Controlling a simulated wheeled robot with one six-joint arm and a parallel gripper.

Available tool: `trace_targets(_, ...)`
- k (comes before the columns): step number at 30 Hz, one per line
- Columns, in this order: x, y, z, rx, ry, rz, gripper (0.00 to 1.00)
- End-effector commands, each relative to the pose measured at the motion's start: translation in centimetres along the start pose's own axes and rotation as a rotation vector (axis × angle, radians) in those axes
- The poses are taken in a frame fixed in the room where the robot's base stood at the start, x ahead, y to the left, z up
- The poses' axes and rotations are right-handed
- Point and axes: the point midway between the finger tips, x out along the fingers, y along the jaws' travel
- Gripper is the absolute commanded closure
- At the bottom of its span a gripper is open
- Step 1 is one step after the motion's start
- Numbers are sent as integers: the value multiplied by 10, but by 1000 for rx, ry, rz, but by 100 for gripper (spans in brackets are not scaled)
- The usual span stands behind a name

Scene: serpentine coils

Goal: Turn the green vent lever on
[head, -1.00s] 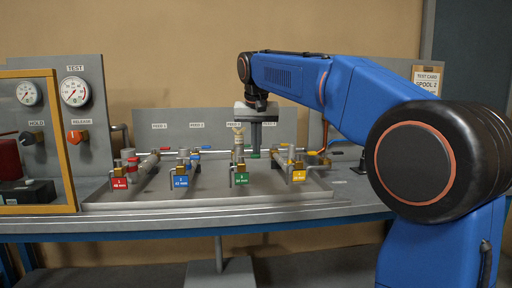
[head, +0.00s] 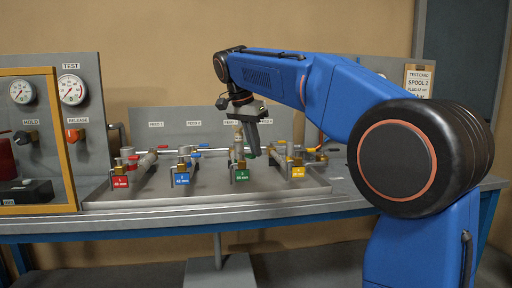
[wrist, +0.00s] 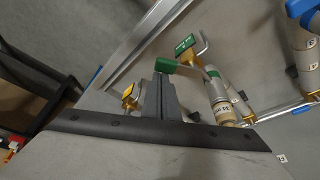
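The green vent lever (wrist: 185,69) shows in the wrist view as a green handle on a pipe valve beside the green tag (wrist: 185,44). The same tag shows in the head view (head: 240,174) on the third pipe from the left. My gripper (wrist: 165,76) has its dark fingers close together, with nothing seen between them. Its tip overlaps the left end of the lever in the wrist view; whether they touch I cannot tell. In the head view my gripper (head: 253,153) is tilted, tip down, just right of the green-tagged pipe, and hides part of the lever there.
Red (head: 120,182), blue (head: 181,179) and yellow (head: 298,172) tagged pipes stand in the same metal tray (head: 210,198). A panel with gauges (head: 71,89) and knobs is at the left, partly behind a yellow-framed guard (head: 65,150). The tray's front strip is clear.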

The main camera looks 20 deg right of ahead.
Motion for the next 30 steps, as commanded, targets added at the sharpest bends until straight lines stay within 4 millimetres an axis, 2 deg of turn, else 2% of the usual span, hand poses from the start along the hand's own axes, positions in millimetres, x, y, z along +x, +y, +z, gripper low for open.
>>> trace_targets(15,-6,-1,17,-4,-1,0,100)
trace_targets(30,-8,-3,24,-6,-4,-1,100)
